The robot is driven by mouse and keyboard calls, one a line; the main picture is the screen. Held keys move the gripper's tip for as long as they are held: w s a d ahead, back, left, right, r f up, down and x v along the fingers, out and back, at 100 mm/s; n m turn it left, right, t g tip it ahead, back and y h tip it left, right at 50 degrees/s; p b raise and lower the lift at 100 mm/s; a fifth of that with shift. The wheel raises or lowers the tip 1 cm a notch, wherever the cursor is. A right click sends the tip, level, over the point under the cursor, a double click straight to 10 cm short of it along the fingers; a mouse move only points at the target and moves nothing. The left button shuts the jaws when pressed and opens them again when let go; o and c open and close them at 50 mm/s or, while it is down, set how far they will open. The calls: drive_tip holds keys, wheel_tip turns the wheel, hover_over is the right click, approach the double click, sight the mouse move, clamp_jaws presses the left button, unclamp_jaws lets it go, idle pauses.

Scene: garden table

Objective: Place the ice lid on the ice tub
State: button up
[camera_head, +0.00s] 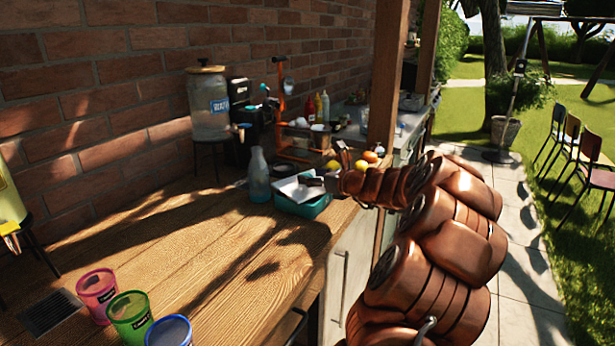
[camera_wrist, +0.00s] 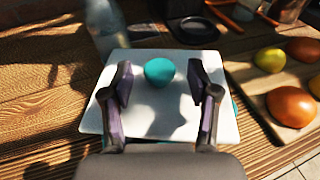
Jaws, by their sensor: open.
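The ice lid (camera_wrist: 150,118) is a white square plate with a round teal knob (camera_wrist: 159,71). In the head view the lid (camera_head: 292,188) lies over the teal ice tub (camera_head: 305,208) on the wooden counter. A sliver of teal shows past the lid's right edge in the wrist view. I cannot tell whether the lid is fully seated. My gripper (camera_wrist: 160,84) is open above the lid, with one finger on each side of the knob and gaps between. In the head view my gripper (camera_head: 312,181) is small and partly shadowed at the lid.
A clear bottle (camera_head: 259,177) stands close behind the tub. A board with fruit (camera_wrist: 290,104) lies to the right in the wrist view. A water dispenser (camera_head: 208,105) stands at the wall. Several coloured cups (camera_head: 130,317) stand at the front left. The middle counter is clear.

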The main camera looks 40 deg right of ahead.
drive_tip(key=v, duration=0.9)
drive_tip(key=shift+s, duration=0.2)
idle(0.3)
